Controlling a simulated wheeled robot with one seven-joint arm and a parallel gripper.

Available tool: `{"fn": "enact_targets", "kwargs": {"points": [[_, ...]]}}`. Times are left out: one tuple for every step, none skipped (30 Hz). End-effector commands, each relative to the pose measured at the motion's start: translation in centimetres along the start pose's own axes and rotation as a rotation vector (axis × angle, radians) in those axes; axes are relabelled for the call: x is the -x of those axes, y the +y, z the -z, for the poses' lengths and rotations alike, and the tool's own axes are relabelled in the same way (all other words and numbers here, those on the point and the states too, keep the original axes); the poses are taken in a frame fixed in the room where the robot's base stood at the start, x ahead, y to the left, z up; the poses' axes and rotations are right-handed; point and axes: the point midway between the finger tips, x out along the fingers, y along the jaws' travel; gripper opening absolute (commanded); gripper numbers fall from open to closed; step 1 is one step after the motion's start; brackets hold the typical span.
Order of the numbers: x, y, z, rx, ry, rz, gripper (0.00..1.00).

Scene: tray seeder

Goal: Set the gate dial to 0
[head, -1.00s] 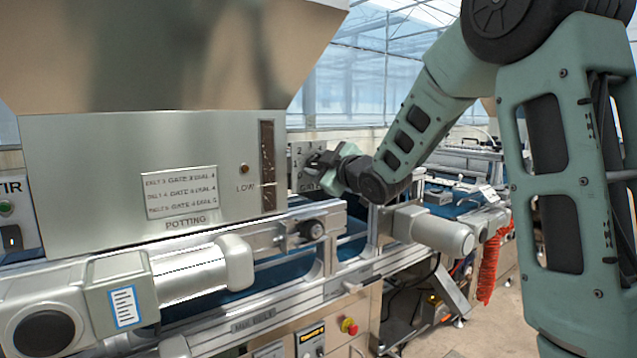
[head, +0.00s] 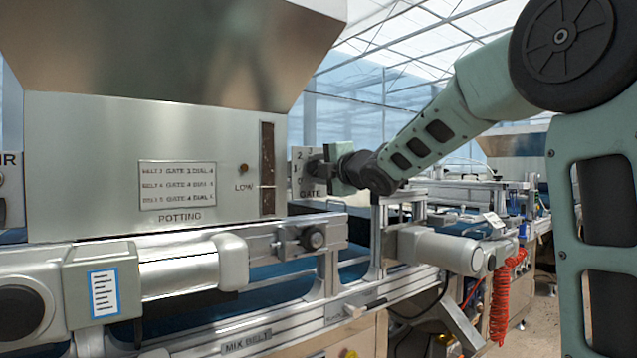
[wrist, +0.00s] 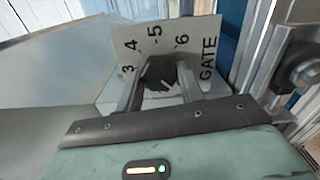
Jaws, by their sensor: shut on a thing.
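The gate dial is a dark knob (wrist: 160,72) on a pale plate (wrist: 125,45) lettered GATE. In the wrist view the numbers 3, 4, 5 and 6 show around it. A short white mark shows on the knob, but I cannot tell which number it points to. My gripper (wrist: 161,84) is shut on the knob, one finger on each side. In the head view the plate (head: 297,166) shows 0, 1, 2 and 3 on its left and top, and my gripper (head: 322,168) covers the knob and the plate's right part.
The potting hopper panel (head: 90,160) with a printed label (head: 177,185) stands left of the dial. A rail with a black knob (head: 313,237) runs below, above the blue belt. A metal post (wrist: 272,55) stands close to the right in the wrist view.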

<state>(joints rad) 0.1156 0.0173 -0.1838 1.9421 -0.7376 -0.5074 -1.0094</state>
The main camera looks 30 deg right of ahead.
Motion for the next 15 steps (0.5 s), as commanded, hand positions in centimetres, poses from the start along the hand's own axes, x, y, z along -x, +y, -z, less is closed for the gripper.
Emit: {"fn": "enact_targets", "kwargs": {"points": [[0.0, -0.38, 0.1, 0.021, 0.001, 0.001, 0.15], [0.0, -0.36, 0.1, 0.033, 0.001, 0.001, 0.15], [-0.01, -0.34, 0.09, 0.046, 0.001, 0.002, 0.15], [-0.01, -0.31, 0.08, 0.055, 0.001, 0.002, 0.15], [-0.01, -0.28, 0.08, 0.063, 0.001, 0.001, 0.15], [-0.02, -0.26, 0.08, 0.073, 0.001, 0.001, 0.15], [-0.02, -0.24, 0.08, 0.079, 0.001, 0.002, 0.15], [-0.02, -0.23, 0.08, 0.084, 0.001, 0.002, 0.15], [-0.02, -0.22, 0.09, 0.09, 0.002, 0.002, 0.15], [-0.02, -0.21, 0.09, 0.093, 0.002, 0.002, 0.15], [-0.02, -0.2, 0.09, 0.096, 0.002, 0.002, 0.15], [-0.02, -0.19, 0.09, 0.098, 0.002, 0.002, 0.15], [-0.03, -0.18, 0.09, 0.099, 0.002, 0.003, 0.15], [-0.03, -0.17, 0.09, 0.1, 0.002, 0.003, 0.15], [-0.03, -0.16, 0.09, 0.101, 0.002, 0.003, 0.15]]}}
